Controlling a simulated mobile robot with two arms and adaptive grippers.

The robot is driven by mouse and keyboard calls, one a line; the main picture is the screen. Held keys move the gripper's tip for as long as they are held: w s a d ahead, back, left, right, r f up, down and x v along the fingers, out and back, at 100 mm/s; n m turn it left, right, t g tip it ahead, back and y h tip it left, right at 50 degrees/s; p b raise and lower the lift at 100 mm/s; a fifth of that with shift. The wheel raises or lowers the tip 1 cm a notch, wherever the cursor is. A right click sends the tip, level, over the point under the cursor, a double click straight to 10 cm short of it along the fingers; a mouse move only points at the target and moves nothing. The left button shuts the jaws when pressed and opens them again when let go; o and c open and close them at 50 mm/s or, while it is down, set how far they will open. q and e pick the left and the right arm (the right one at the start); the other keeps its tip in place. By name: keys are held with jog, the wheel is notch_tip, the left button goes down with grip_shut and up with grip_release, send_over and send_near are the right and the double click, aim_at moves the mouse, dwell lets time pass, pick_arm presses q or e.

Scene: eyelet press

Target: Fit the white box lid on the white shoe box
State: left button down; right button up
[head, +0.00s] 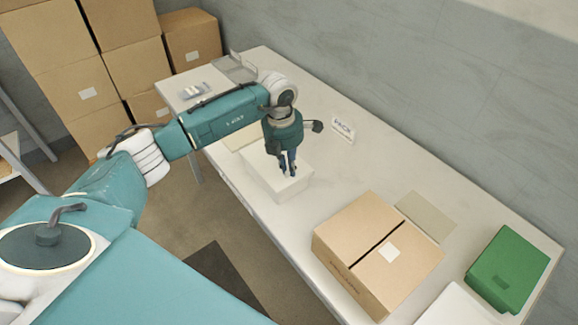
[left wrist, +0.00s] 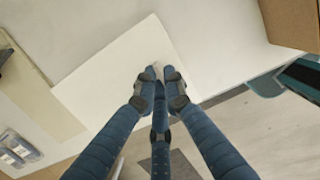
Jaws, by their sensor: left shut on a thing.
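A white box shape (head: 262,181) stands on the table below my left gripper, with a pale top and a side face showing. The white box lid appears as the flat white top, which also shows as a plain white panel in the left wrist view (left wrist: 110,72). My left gripper (head: 289,170) points down with its fingers together at the lid's edge; the fingertips also meet there in the left wrist view (left wrist: 157,74). I cannot tell whether the lid sits fully down on the white shoe box, as the seam does not show. My right gripper is out of view.
A brown carton (head: 362,262) stands to the right, with a green box (head: 508,268) beyond it. A white flat-topped thing (head: 455,307) is cut off at the bottom edge. A small sign (head: 343,130) stands at the back. Tan pads lie on the table (head: 426,215).

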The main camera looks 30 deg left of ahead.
pick_arm(q)
jog(key=shift+f+b, duration=0.75)
jog(key=shift+f, duration=0.3)
jog(key=c, duration=1.8)
grip_release()
jog(key=shift+o, duration=0.2)
notch_tip(320, 180, up, 12)
jog(key=s, duration=0.1)
jog(key=shift+s+a, duration=0.2)
jog(key=shift+a, duration=0.1)
